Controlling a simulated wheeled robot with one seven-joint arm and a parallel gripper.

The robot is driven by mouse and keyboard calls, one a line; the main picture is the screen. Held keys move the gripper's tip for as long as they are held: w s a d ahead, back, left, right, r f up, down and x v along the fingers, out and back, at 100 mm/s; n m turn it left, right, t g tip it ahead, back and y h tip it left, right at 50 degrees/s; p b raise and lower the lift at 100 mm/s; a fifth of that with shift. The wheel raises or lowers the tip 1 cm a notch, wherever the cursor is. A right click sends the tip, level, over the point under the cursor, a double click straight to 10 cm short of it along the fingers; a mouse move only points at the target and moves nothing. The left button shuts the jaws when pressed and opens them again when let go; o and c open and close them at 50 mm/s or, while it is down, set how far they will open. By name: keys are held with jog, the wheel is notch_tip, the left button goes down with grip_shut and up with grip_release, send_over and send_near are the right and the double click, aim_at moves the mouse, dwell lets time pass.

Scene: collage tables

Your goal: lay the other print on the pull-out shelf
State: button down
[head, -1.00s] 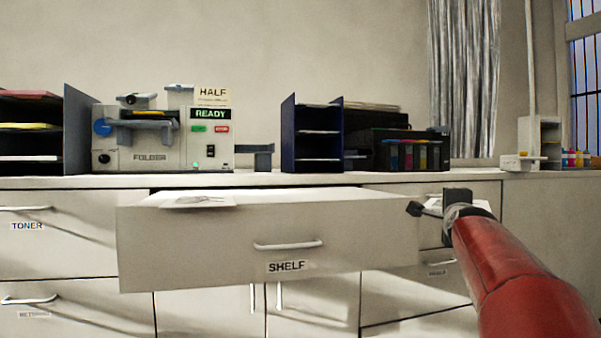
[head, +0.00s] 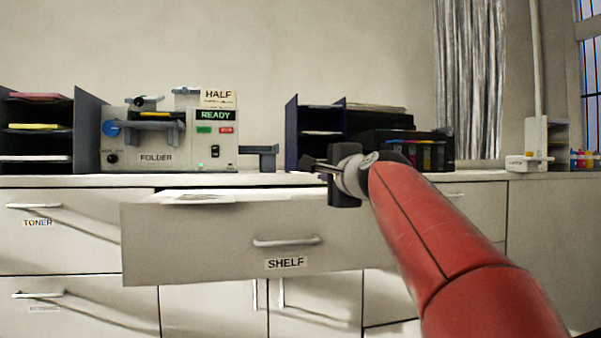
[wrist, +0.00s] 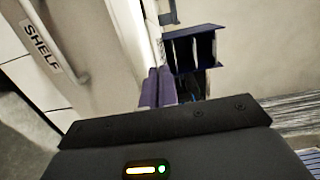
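A white print (head: 195,198) lies on the left part of the pull-out shelf (head: 195,245), which is drawn out and labelled SHELF. My gripper (head: 311,164) is above the right part of the shelf, pointing left. In the wrist view its two dark fingers (wrist: 157,87) are close side by side. I cannot make out a print between them, nor whether they touch. The shelf front (wrist: 75,45) also shows at the left of the wrist view. No second print can be made out clearly.
A folder machine (head: 165,140) reading READY stands on the counter behind the shelf. A dark blue sorter (head: 320,130) and a printer (head: 400,147) stand behind my gripper. Another sorter (head: 88,130) is at left. The shelf's middle looks clear.

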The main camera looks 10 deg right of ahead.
jog(key=a+n+y, duration=0.2)
jog(key=a+y, duration=0.1)
jog(key=a, duration=0.3)
jog(key=shift+g, duration=0.3)
jog(key=shift+w+f+b, duration=1.9)
jog(key=shift+w+f, duration=0.65)
jog(key=shift+f, duration=0.25)
jog(key=c, duration=1.6)
grip_release()
jog(key=shift+s+d, duration=0.1)
jog(key=v, duration=0.7)
jog(key=shift+s, duration=0.3)
